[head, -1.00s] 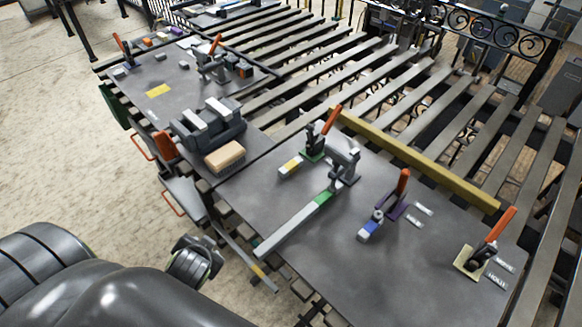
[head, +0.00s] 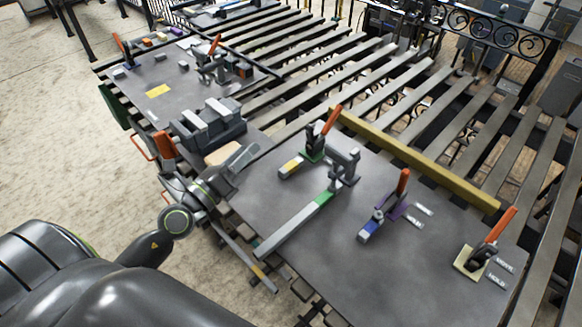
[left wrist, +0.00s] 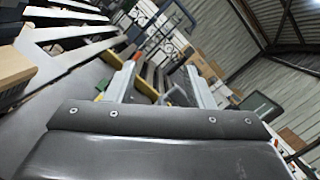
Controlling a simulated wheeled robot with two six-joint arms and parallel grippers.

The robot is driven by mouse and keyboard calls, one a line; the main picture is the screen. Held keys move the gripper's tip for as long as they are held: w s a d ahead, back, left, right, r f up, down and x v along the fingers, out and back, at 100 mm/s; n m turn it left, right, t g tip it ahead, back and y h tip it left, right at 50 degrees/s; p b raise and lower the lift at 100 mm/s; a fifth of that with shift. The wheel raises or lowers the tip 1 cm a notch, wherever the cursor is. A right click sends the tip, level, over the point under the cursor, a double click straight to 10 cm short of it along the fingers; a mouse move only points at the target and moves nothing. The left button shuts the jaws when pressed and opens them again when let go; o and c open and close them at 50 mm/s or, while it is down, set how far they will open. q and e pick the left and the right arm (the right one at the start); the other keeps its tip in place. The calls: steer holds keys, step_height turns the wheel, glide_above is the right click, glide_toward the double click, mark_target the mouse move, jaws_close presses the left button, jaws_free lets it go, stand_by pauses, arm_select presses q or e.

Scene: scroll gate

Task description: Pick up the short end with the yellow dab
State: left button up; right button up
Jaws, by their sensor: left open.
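The short end with the yellow dab (head: 291,168) is a short pale bar on the grey table top (head: 330,255). It lies at the foot of an orange-handled clamp (head: 318,140) with a green base. My left gripper (head: 246,156) is above the table's left edge, left of the short end and apart from it. It is open and empty; its two pale fingers stand apart in the left wrist view (left wrist: 158,88). I cannot clearly make out the short end in that view. My right gripper is not in view.
A long bar with a green dab (head: 295,222) runs toward the front edge. A blue-dabbed piece (head: 370,229) and another orange-handled clamp (head: 485,245) stand to the right. A brush block (head: 222,153) is partly hidden behind my left gripper. A yellow beam (head: 415,160) borders the back.

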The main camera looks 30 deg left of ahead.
arm_select(q)
steer(key=f+m+g, duration=0.2)
steer(key=f+m, duration=0.1)
steer(key=w+a+f+m+g, duration=0.1)
steer(key=f+m+g, duration=0.1)
steer(key=f+m, duration=0.1)
steer(key=f+m+g, duration=0.2)
steer(key=f+m, duration=0.1)
steer(key=f, duration=0.1)
steer(key=shift+w+a+m+g, duration=0.2)
steer(key=shift+w+m+g, duration=0.05)
steer(key=shift+m+g, duration=0.05)
steer(key=shift+w+f, duration=0.1)
steer(key=shift+w, duration=0.05)
glide_toward(292, 164)
steer(key=x, duration=0.5)
steer(key=shift+a+p, duration=0.15)
steer(key=shift+p, duration=0.2)
steer(key=shift+x, duration=2.7)
jaws_close()
